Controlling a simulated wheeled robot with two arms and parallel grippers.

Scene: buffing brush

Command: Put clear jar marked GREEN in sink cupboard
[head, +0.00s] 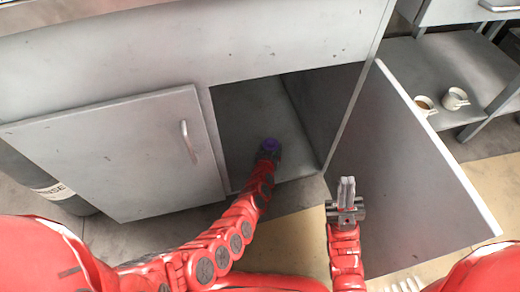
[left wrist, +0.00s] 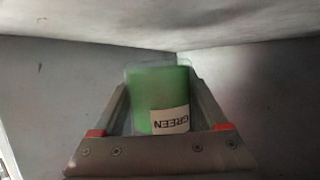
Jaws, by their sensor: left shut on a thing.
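The clear jar (left wrist: 158,90) shows green inside and a white label reading GREEN, upside down in the left wrist view. My left gripper (left wrist: 160,80) is shut on it, one finger on each side.
The cupboard's right door (head: 410,165) stands wide open; its left door (head: 120,150) is shut. A shelf unit (head: 440,70) with two cups (head: 455,98) stands at the right. A dark cylinder with a white label (head: 50,190) stands at the left.

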